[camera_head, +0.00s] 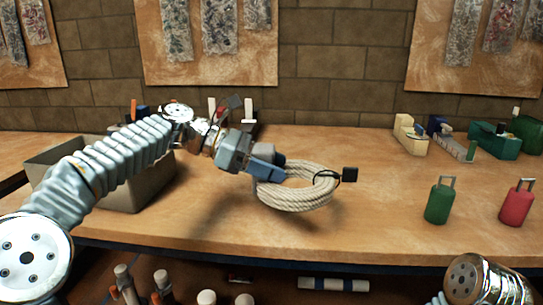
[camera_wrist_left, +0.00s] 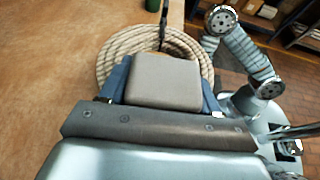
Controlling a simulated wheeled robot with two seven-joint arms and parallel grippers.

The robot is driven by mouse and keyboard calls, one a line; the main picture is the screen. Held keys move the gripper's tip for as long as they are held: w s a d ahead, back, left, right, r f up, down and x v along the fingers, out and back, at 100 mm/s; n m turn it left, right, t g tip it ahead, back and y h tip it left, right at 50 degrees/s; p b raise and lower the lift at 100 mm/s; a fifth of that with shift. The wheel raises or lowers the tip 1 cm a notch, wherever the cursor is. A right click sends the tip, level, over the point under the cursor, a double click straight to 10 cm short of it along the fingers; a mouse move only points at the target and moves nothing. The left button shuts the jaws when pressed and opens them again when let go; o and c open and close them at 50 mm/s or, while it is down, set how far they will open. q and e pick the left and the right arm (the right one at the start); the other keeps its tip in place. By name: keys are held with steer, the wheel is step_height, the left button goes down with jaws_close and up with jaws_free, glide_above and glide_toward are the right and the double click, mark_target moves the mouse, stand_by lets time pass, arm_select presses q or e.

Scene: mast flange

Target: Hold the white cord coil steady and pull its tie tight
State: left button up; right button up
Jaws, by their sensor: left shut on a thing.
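The white cord coil (camera_head: 298,199) is a thick ring of pale rope over the middle of the workbench; I cannot tell whether it touches the top. My left gripper (camera_head: 268,168) is shut on the coil's left side with its blue fingers. In the left wrist view the coil (camera_wrist_left: 112,55) shows beyond the gripper (camera_wrist_left: 165,85), partly hidden by it. The dark tie (camera_head: 328,175) loops around the coil's right side, with a black square tab (camera_head: 350,174) sticking out to the right. The tie also shows as a thin dark strip (camera_wrist_left: 163,28) in the left wrist view. My right gripper is out of view.
A grey open bin (camera_head: 120,199) stands on the workbench (camera_head: 385,215) left of the coil, behind my left arm. A green bottle-shaped item (camera_head: 439,202) and a red one (camera_head: 516,204) stand to the right. Several tools stand at the back right. The bench between coil and green item is clear.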

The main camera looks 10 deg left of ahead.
arm_select(q)
steer(key=shift+w+a+f, duration=0.15)
steer(key=shift+w+f, duration=1.25)
steer(key=shift+w, duration=0.2)
steer(key=shift+w+a+f, duration=0.2)
steer(key=shift+w+f, duration=1.2)
steer(key=shift+w, duration=0.2)
steer(key=shift+w+a+f, duration=0.15)
steer(key=shift+w+f, duration=1.25)
steer(key=shift+w, duration=0.2)
steer(key=shift+w+f, duration=0.1)
steer(key=shift+f, duration=0.05)
steer(key=shift+f, duration=0.25)
steer(key=o, duration=1.2)
steer(key=shift+o, duration=0.5)
steer(key=shift+f, duration=0.1)
steer(key=v, duration=1.4)
